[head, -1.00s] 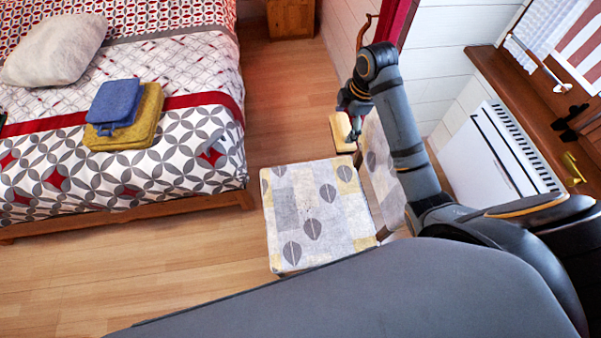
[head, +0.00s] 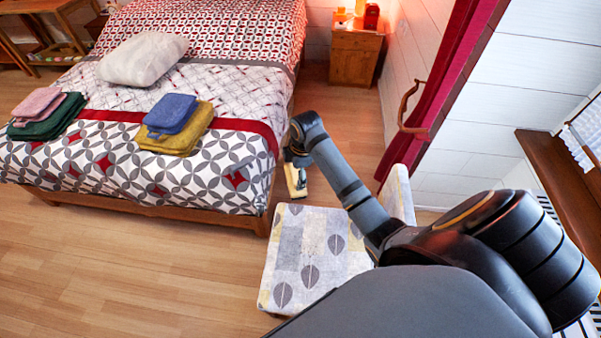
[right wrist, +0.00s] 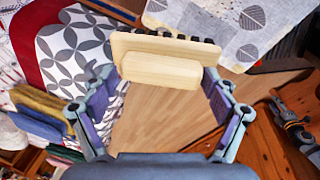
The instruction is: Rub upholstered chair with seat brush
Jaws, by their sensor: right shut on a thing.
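The upholstered chair has a pale seat (head: 290,250) with a leaf and patch pattern. Its backrest (head: 398,192) rises at the right, partly hidden by my right arm. The seat also shows at the top of the right wrist view (right wrist: 245,35). My right gripper (head: 297,160) is shut on the seat brush (head: 297,181), just beyond the seat's far edge. In the right wrist view the brush (right wrist: 165,68) is a light wooden block between the fingers, with dark bristles along its edge towards the seat. Contact between bristles and chair cannot be told. My left gripper is not in view.
A bed (head: 190,190) with folded towels (head: 172,125) stands left of the chair, close to the gripper. A red curtain (head: 440,90), wall and wooden sill (head: 565,180) bound the right. A nightstand (head: 354,55) stands behind. Floor (head: 130,265) is clear at front left.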

